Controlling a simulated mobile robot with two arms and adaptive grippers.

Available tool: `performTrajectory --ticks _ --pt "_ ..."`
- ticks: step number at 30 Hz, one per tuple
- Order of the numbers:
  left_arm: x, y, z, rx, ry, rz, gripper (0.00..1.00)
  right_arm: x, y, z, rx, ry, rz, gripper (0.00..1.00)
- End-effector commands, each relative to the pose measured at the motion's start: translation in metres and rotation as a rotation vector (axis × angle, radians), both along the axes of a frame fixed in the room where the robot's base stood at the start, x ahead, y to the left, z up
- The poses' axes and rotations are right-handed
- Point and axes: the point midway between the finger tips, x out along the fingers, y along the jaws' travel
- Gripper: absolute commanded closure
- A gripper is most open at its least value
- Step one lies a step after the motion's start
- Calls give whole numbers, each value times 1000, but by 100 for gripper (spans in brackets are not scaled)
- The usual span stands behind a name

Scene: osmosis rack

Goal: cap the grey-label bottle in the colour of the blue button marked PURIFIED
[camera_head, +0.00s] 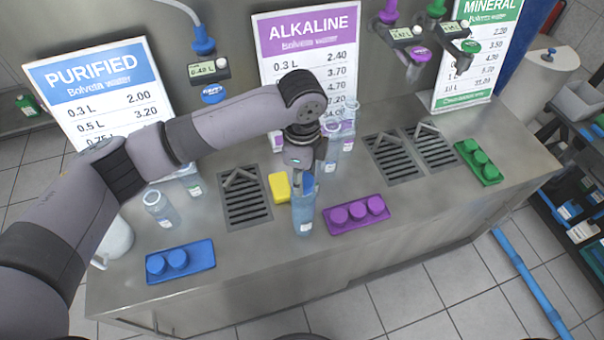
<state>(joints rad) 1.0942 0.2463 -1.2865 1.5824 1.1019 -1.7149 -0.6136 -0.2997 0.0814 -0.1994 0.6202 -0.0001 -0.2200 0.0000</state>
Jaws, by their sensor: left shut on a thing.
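My left gripper (304,184) points down and is shut on a blue cap (308,182), which the fingers partly hide. A clear, bluish bottle (303,212) stands upright directly below it, near the counter's front edge; its label is too small to tell the colour for sure. I cannot tell whether the cap touches the bottle's mouth. A blue rack (205,252) at the front left holds two blue caps. The blue button (212,94) hangs below a dispenser display, right of the blue PURIFIED sign (95,75). My right gripper is not in view.
A yellow sponge (280,188) lies just left of the bottle. A purple cap rack (357,216) is close on its right. Other bottles stand behind and at left (161,210). A green rack (479,162) and drain grates (245,200) are on the counter.

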Motion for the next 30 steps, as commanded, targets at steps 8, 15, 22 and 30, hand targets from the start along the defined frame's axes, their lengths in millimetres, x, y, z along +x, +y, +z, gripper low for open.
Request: performTrajectory --ticks 8,15,22,30 --pt "-2 1 -4 4 7 -1 88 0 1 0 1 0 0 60" --pt "-3 1 -4 5 9 -1 88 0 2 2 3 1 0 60" --pt "-3 1 -4 6 10 -1 88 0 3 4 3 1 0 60" --pt "-3 1 -4 6 11 -1 88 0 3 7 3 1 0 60"
